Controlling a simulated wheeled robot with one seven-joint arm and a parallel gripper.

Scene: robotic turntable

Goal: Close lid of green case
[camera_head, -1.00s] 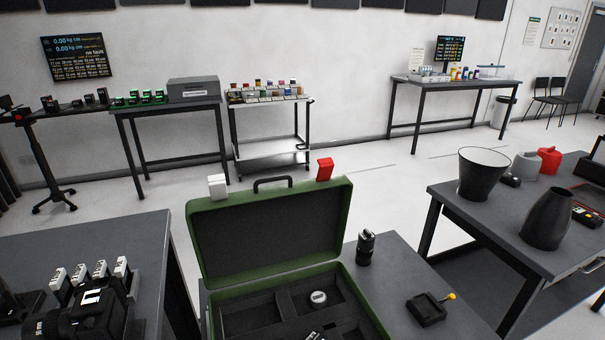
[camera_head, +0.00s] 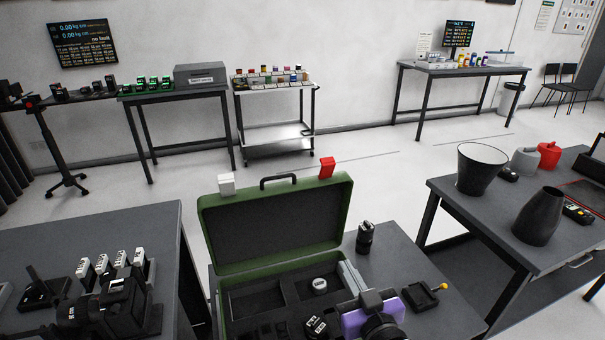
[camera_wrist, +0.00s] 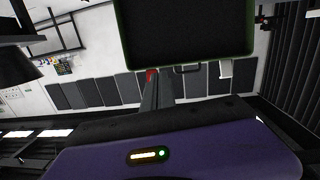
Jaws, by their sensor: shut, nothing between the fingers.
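The green case (camera_head: 222,317) stands on the grey table in front of me. Its lid (camera_head: 275,225) is open and upright, with a black handle, a white clasp and a red clasp on its top edge. In the wrist view the dark inside of the lid (camera_wrist: 188,30) appears upside down at the top. My gripper (camera_wrist: 153,84) is shut and empty, its fingers pointing toward the lid. In the head view my purple gripper body (camera_head: 372,316) is at the case's front right and hides part of it. I cannot tell whether the fingers touch the lid.
In the case are a white-topped round item (camera_head: 319,285) and a dark item (camera_head: 316,326). A black lens (camera_head: 365,238) and a small black tray (camera_head: 421,297) stand to its right. A camera (camera_head: 110,305) with several batteries is on the left table. A right table holds dark cones (camera_head: 480,170).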

